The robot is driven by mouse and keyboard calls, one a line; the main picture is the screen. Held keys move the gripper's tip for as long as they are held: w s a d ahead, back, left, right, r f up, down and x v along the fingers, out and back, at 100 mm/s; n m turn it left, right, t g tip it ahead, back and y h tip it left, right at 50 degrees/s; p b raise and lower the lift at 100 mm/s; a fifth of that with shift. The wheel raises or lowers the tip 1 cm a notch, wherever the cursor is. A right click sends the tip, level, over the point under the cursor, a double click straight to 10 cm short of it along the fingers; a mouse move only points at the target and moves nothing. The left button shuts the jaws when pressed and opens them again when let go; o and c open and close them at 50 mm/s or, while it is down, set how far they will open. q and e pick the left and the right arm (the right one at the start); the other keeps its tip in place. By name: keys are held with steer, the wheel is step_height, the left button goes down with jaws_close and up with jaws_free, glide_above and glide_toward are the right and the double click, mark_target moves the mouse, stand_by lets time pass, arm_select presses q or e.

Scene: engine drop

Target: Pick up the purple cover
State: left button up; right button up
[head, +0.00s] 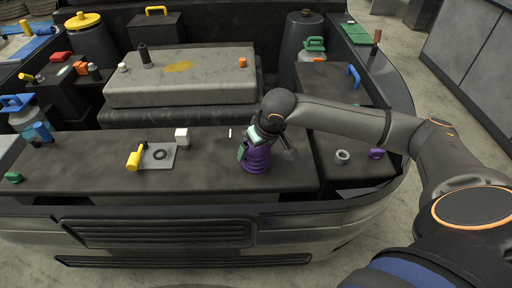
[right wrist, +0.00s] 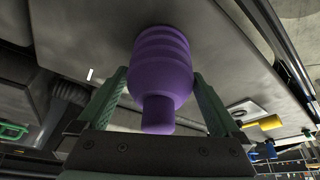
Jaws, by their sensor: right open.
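The purple cover (head: 257,162) stands upright on the dark front panel of the engine bay. It has a ribbed, wider body and a narrower end, which show in the right wrist view (right wrist: 163,62). My right gripper (head: 252,145) is at the cover, its jaws open. In the right wrist view its two green fingers (right wrist: 160,80) stand on either side of the cover, with a gap seen on the left; contact on the right cannot be told. The gripper hides the cover's upper part in the head view. My left gripper is not in view.
A grey ring (head: 342,157) and a small purple cap (head: 376,153) are to the right. A large grey engine block cover (head: 185,78) rises behind. The panel's middle is fairly clear.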

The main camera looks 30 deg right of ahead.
steer(key=c, duration=1.2)
